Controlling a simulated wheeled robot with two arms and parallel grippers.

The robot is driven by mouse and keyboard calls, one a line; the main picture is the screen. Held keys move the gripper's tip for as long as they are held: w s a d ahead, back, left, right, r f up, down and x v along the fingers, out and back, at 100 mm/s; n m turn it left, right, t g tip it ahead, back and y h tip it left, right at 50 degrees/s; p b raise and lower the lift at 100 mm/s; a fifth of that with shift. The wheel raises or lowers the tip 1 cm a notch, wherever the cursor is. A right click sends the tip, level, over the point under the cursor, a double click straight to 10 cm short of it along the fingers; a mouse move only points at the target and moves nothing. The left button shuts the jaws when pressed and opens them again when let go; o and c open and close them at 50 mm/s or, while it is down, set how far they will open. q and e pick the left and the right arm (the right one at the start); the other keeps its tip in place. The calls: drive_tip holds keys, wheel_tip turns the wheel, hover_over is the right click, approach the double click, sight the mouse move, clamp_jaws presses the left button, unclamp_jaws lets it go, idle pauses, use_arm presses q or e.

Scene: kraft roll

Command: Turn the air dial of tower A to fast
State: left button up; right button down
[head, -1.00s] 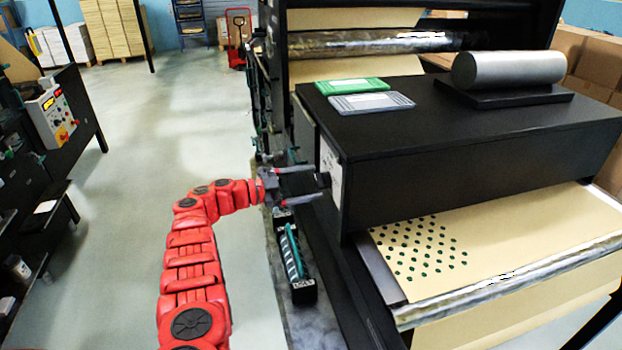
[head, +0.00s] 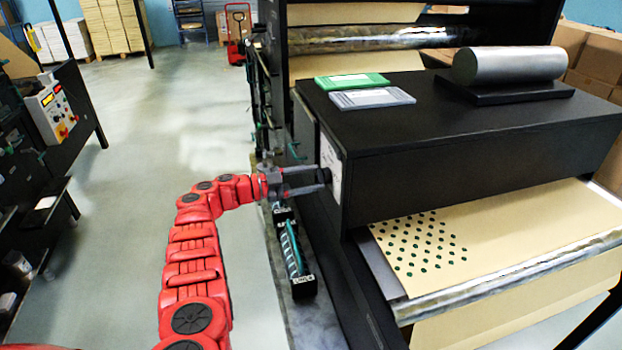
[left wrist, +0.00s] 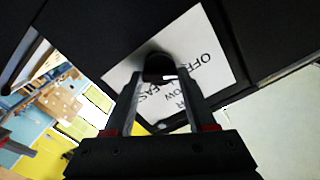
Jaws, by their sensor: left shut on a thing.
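The air dial (left wrist: 158,66) is a dark round knob on a white label plate (left wrist: 207,48), seen in the left wrist view. The plate carries OFF and parts of other words that read like SLOW and FAST, partly covered by the fingers. The plate also shows edge-on in the head view (head: 331,172), on the left end of the black box. My left gripper (head: 326,177) has its fingers shut on the dial, one on each side; it also shows in the left wrist view (left wrist: 160,80). The dial's pointer mark cannot be made out. My right gripper is not in view.
The long black box (head: 460,150) carries a green pad (head: 350,82), a grey pad (head: 372,99) and a grey roll (head: 508,67). Brown paper web (head: 530,230) runs below it. A black holder with a coil (head: 292,250) stands below my left wrist. Floor to the left is open.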

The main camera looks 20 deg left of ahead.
use_arm(q)
drive_tip(key=shift+f, duration=0.1)
drive_tip(key=shift+f+m+b, duration=0.15)
drive_tip(key=shift+m+b, duration=10.8)
drive_tip(key=shift+m, duration=0.95)
drive_tip(key=o, duration=1.4)
drive_tip(key=shift+c, duration=0.2)
